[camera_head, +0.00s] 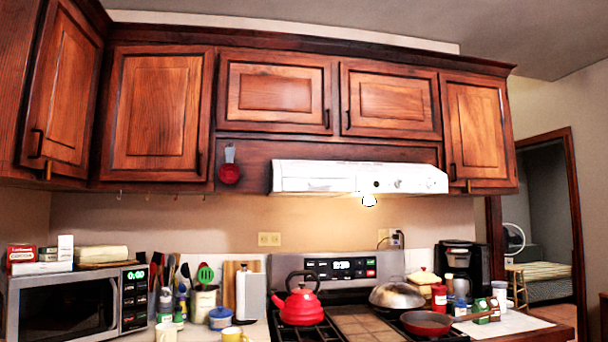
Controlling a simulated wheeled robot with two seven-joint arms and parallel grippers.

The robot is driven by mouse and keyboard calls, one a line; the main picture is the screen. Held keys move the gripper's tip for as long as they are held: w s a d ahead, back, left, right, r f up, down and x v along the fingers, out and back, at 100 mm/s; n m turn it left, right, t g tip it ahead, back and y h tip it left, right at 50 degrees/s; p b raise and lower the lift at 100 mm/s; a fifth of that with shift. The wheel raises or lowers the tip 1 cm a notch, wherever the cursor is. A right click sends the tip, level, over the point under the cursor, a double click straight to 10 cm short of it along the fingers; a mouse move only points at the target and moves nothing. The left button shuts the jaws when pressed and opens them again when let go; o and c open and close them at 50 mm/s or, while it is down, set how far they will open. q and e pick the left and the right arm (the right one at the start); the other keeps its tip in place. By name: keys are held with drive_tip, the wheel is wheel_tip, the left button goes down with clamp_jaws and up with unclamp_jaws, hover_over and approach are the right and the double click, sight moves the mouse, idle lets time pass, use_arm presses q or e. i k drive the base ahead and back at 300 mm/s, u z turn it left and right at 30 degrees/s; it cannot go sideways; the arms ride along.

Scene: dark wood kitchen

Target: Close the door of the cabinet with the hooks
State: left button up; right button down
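The cabinet with the hooks is the second upper cabinet from the left. Several small metal hooks (148,196) hang below its bottom edge. Its wooden door (156,115) looks flush with the frame; I cannot tell if it stands slightly ajar. A dark handle (198,163) sits at the door's lower right. To its left is an angled cabinet door (66,85) with a dark handle (38,143). Neither of my grippers shows in the head view.
More upper cabinet doors (275,93) run to the right above a white range hood (359,178). A microwave (70,302), utensils, a red kettle (299,305) and a pan (426,323) crowd the counter and stove below. The space before the upper cabinets looks clear.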

sight(157, 128)
drive_tip(key=z, duration=0.25)
drive_tip(key=i, duration=1.45)
drive_tip(key=u, duration=1)
drive_tip(key=i, duration=0.7)
drive_tip(key=u, duration=0.65)
